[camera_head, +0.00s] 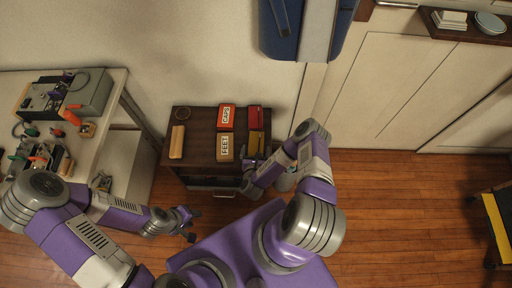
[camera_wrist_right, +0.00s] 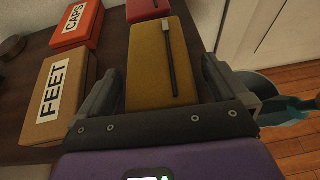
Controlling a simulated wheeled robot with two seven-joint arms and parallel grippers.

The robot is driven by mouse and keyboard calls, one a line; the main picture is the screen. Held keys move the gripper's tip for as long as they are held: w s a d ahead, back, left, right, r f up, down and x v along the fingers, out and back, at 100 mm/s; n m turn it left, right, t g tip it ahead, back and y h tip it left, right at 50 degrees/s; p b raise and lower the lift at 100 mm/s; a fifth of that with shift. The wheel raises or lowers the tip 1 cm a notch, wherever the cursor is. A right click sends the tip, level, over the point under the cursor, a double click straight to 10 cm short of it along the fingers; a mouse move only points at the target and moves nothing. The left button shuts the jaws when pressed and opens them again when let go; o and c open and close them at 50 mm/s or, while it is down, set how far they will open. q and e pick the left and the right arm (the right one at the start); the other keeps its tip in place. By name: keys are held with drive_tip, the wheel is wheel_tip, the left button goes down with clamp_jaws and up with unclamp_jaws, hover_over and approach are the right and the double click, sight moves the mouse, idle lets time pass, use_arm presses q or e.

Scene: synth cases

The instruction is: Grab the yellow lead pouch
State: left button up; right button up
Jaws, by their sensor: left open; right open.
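The yellow lead pouch (camera_wrist_right: 150,75) is a flat mustard-yellow case with a dark zip strip on its upper face. It lies on the dark wooden cabinet top, and also shows in the head view (camera_head: 256,142) at the right side of the cabinet. My right gripper (camera_head: 259,163) is at the near end of the pouch. In the right wrist view its open fingers stand to either side of the pouch's near part; whether they touch it I cannot tell. My left gripper (camera_head: 187,222) is open and empty, low in front of the cabinet's left side.
On the cabinet (camera_head: 196,122) lie a tan FEET case (camera_head: 225,147), a red CAPS case (camera_head: 226,117), another red case (camera_head: 254,118) and a wooden block (camera_head: 177,142). A cluttered workbench (camera_head: 115,95) stands at left.

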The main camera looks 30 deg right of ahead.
drive_tip(key=shift+w+d+f, duration=0.15)
drive_tip(key=shift+w+d, duration=0.05)
drive_tip(key=shift+w, duration=0.1)
drive_tip(key=shift+c, duration=0.3)
drive_tip(key=c, duration=1)
